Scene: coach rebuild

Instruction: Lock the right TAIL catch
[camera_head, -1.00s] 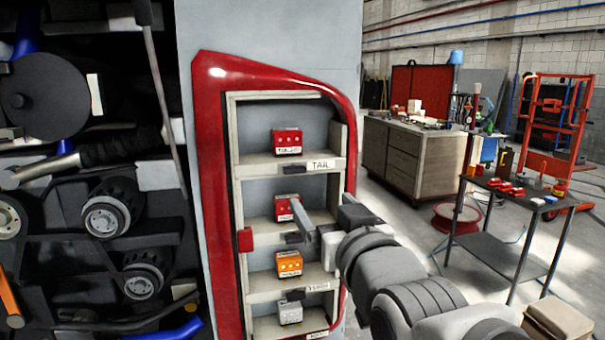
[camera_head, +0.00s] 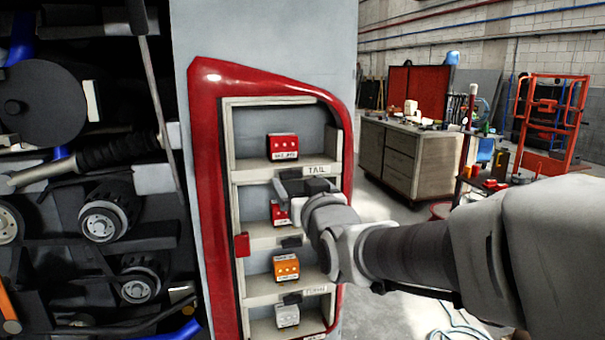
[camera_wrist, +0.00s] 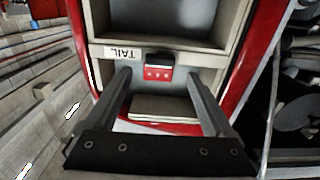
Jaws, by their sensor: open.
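The TAIL shelf edge (camera_head: 250,175) of the red-framed rack bears the white TAIL label (camera_head: 317,170). A red module (camera_head: 283,146) sits upright on that shelf. In the wrist view, which shows the rack upside down, the label (camera_wrist: 123,52) is beside a small dark catch (camera_wrist: 160,58) on the shelf edge, in front of the red module (camera_wrist: 157,73). My gripper (camera_wrist: 160,76) is open and empty, its fingers spread on either side of the catch and module. In the head view my gripper (camera_head: 288,187) is just below the TAIL shelf edge. Whether the catch is locked, I cannot tell.
Below are a red module (camera_head: 278,212), partly hidden by my gripper, an orange module (camera_head: 286,267) and a grey module (camera_head: 287,315). The red frame (camera_head: 207,180) surrounds the shelves. Dark machinery (camera_head: 85,200) fills the left. A workbench (camera_head: 400,155) stands behind at right.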

